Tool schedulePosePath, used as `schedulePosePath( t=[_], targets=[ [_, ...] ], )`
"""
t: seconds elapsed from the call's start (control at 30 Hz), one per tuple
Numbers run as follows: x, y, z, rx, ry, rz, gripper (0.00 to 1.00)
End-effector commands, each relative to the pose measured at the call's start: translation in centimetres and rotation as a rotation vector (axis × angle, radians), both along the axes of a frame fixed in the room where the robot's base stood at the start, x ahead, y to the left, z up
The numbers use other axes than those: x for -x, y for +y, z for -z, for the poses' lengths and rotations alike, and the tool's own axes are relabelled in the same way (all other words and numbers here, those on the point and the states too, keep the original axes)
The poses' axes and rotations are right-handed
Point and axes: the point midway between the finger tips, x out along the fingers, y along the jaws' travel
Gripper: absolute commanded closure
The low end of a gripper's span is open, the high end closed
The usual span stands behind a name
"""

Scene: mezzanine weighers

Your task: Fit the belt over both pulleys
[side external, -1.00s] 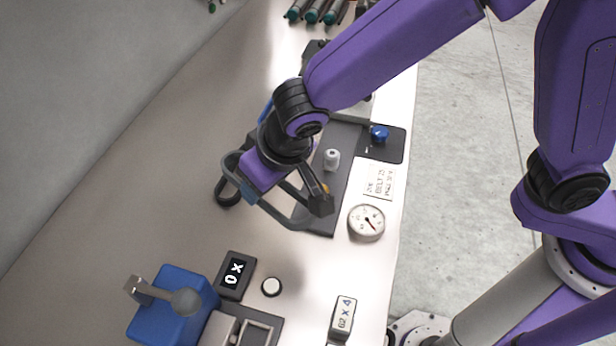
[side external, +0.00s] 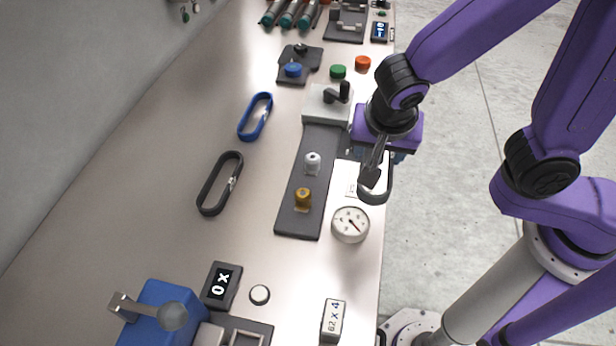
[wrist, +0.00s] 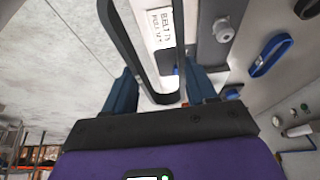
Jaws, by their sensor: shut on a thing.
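My gripper (side external: 374,160) is over the right edge of the bench and shut on a dark grey belt (side external: 374,199). The belt hangs as a loop, and in the wrist view (wrist: 118,35) it stretches forward from between my fingers (wrist: 162,92). A pale grey pulley (side external: 312,160) and a brass pulley (side external: 303,197) stand upright on a long dark plate (side external: 291,222), left of my gripper. Both pulleys are bare. The held belt is apart from both. The grey pulley also shows in the wrist view (wrist: 226,28).
A blue belt (side external: 241,130) and a black belt (side external: 205,190) lie on the bench left of the plate. A tensioner block with a black handle (side external: 326,105) stands at the plate's far end. A round dial (side external: 350,225) sits near the right edge.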

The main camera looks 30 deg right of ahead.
Motion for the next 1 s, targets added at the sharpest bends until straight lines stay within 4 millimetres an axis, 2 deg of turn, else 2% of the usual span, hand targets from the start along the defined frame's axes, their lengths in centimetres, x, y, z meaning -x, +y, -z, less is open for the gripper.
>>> schedulePosePath(
  t=[0.5,0.8,1.0],
  targets=[
    [-6.8,4.4,3.7,0.002,0.002,-0.001,0.79],
    [-9.3,6.1,7.5,0.002,0.003,-0.003,0.79],
    [-10.2,6.7,8.7,0.001,0.001,-0.003,0.79]
  ],
)
